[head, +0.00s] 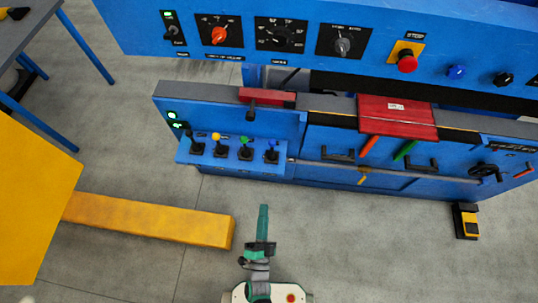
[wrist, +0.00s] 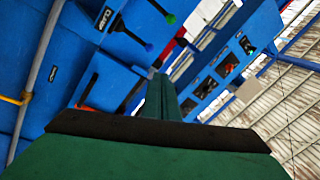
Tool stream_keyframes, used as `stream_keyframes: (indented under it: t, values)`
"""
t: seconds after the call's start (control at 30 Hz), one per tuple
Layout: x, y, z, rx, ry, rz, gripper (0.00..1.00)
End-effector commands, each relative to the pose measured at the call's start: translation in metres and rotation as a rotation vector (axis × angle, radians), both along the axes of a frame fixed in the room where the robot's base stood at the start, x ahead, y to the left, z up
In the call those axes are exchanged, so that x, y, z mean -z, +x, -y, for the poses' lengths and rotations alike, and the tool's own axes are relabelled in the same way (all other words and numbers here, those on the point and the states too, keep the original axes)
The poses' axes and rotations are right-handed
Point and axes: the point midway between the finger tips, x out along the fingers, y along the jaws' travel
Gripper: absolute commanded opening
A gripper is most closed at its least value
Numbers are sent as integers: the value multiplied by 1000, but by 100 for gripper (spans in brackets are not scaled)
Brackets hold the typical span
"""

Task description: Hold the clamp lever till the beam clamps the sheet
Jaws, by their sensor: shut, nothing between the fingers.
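A row of hand levers stands on a blue shelf on the machine's front in the head view: a black-knobbed lever (head: 191,134), a yellow one (head: 216,137), a green one (head: 243,141) and a blue one (head: 272,145). I cannot read which is the clamp lever. The green knob (wrist: 170,19) and blue knob (wrist: 148,47) show in the wrist view. A red sheet (head: 397,108) with a white label lies over the bed. The upper blue beam (head: 300,12) is above the bed, apart from it. My green gripper (head: 263,212) is shut and empty, in front of and below the levers.
A red emergency button (head: 407,62) and several dials sit on the upper beam. A yellow beam (head: 150,218) lies on the floor at left, beside a yellow panel (head: 35,200). A yellow-black pedal (head: 466,221) stands at right. The grey floor between is clear.

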Motion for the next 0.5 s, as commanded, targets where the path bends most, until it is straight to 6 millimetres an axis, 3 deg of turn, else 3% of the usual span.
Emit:
stream_keyframes:
  t: [0.2,0.5]
  values:
    - [27,40,-7,3,207,98,0]
    - [48,83,-17,7,437,224,0]
